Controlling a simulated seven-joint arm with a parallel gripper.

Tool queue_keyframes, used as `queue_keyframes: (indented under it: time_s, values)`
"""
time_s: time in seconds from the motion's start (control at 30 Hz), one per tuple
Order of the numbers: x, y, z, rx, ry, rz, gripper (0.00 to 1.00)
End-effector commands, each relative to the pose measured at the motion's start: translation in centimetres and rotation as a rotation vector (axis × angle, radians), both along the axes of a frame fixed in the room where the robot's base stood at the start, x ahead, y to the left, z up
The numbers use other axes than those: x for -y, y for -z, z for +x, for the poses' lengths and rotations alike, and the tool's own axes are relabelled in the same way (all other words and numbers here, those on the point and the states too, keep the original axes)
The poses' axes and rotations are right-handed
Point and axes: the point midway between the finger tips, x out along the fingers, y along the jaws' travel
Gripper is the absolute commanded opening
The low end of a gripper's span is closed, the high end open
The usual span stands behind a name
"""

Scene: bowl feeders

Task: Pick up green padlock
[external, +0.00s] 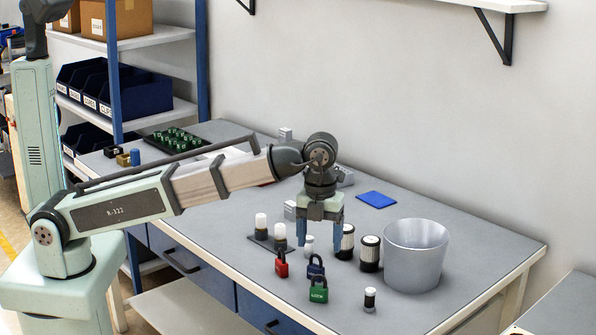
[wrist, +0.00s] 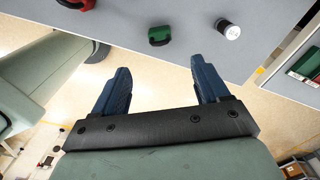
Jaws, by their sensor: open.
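The green padlock (external: 318,290) stands near the front edge of the grey table, with white lettering on its body. A dark blue padlock (external: 316,267) is just behind it and a red padlock (external: 282,264) is to its left. My gripper (external: 319,240) is open and empty, pointing down above the table, behind and above the padlocks. In the wrist view the green padlock (wrist: 159,36) lies beyond the blue fingers of my gripper (wrist: 158,80), clear of them. The red padlock (wrist: 78,4) is cut by the top edge there.
A grey metal bucket (external: 416,255) stands to the right. Dark cylinders with white tops (external: 369,253) stand between it and my gripper. A small black-and-white cylinder (external: 370,299) is right of the green padlock. A blue flat pad (external: 376,199) lies farther back.

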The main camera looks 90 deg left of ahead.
Motion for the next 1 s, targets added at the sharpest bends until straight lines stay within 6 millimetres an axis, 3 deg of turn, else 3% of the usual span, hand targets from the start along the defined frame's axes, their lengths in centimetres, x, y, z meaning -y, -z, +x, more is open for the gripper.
queue_keyframes:
  time_s: [0.5, 1.0]
  values:
    - [0.0, 7.0, -0.1, -0.002, 0.0, 0.001, 0.74]
    - [-0.1, 9.7, 0.0, -0.001, 0.0, 0.0, 0.74]
